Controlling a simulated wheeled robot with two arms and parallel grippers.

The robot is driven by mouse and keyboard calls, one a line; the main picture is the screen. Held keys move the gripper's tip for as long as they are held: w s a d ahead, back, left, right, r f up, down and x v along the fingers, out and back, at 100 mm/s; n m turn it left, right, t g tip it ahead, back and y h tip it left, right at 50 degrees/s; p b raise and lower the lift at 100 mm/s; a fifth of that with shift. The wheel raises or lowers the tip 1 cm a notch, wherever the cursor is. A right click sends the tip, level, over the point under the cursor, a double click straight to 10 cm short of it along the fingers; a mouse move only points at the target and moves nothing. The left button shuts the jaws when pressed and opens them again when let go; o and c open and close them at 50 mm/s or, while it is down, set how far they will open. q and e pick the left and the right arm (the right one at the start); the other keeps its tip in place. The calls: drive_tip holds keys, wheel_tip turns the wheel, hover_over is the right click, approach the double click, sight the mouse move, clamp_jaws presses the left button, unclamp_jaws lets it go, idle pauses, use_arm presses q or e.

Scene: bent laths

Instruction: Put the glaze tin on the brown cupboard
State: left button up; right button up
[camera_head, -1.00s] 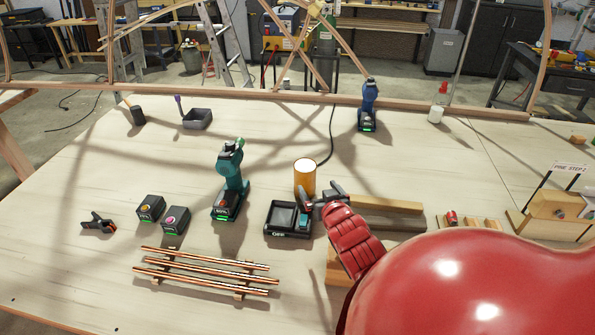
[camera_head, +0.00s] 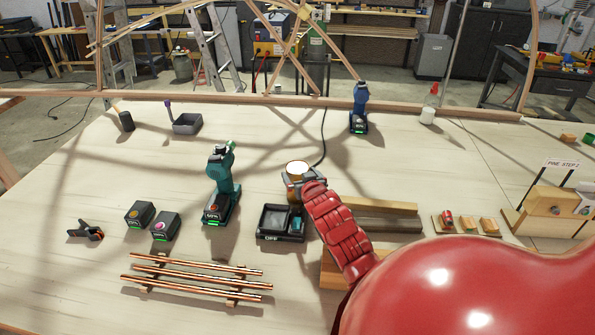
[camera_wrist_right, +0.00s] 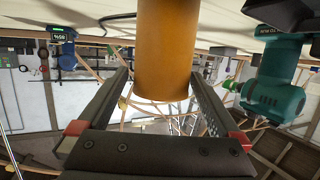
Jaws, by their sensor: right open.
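In the right wrist view the tin (camera_wrist_right: 166,45) fills the space between the fingers. My right gripper (camera_wrist_right: 158,82) is open, with one finger on each side of the tin; a gap shows beside each finger. My left gripper is not in view. I cannot make out a brown cupboard; a dark cupboard (camera_head: 497,45) stands at the back right.
The workbench (camera_head: 75,185) holds a black charger (camera_head: 268,222) just in front of the tin, a teal drill (camera_head: 222,185) to its left and wooden blocks (camera_head: 375,222) to its right. Copper pipes (camera_head: 200,285) lie front left. Bench behind the tin is mostly clear.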

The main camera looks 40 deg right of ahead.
drive_tip(key=w, duration=0.1)
drive_tip(key=w+d+p, duration=0.1)
drive_tip(key=w, duration=0.1)
drive_tip(key=shift+w+d+f, duration=0.1)
drive_tip(key=shift+d, duration=0.1)
drive_tip(key=shift+p+x, duration=0.35)
drive_tip(key=shift+x, duration=0.5)
drive_tip(key=shift+f, duration=0.15)
clamp_jaws()
